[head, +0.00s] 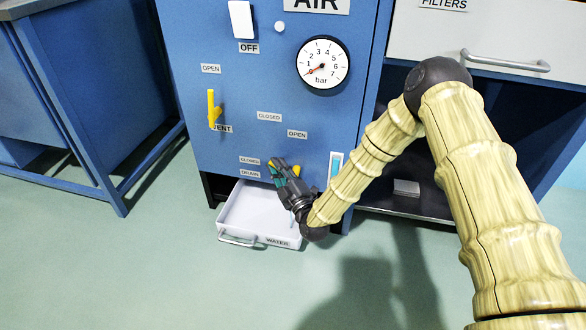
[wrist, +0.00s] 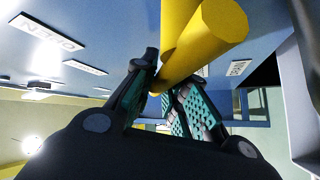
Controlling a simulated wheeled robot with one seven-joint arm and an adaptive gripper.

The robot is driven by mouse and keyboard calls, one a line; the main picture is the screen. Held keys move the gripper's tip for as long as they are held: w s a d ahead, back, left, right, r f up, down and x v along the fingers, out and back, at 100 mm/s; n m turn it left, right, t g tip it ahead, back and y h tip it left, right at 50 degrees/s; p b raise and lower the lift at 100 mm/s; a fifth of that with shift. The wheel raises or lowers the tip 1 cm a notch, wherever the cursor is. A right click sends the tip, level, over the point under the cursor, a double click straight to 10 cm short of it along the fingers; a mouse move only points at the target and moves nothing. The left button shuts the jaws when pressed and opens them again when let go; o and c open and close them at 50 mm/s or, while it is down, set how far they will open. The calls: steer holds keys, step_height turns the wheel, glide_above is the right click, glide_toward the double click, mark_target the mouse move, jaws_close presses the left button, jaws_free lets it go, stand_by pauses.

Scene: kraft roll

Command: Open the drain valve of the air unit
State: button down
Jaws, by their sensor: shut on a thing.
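The blue air unit (head: 215,140) fills the middle of the head view. My gripper (head: 283,172) is at its lower front, beside the DRAIN label (head: 250,173). It is shut on the yellow drain valve handle (wrist: 190,50), which runs between the teal-padded fingers in the wrist view. In the head view only small yellow parts of the handle (head: 296,170) show past the fingers. A CLOSED label (head: 250,160) lies left of the valve and an OPEN label (head: 297,134) above it. The handle's exact angle is hard to tell.
A white WATER tray (head: 232,215) stands below the valve, under my gripper. The yellow vent handle (head: 212,108) is upright at upper left. The gauge (head: 323,63) needle points low left. A drawer handle (head: 505,62) and open shelf lie right, a blue bench (head: 85,100) left.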

steer(key=shift+s, duration=0.1)
stand_by(0.5)
steer(key=c, duration=1.4)
jaws_free()
steer(key=shift+c, duration=0.2)
steer(key=v, duration=1.2)
steer(key=shift+f, duration=0.1)
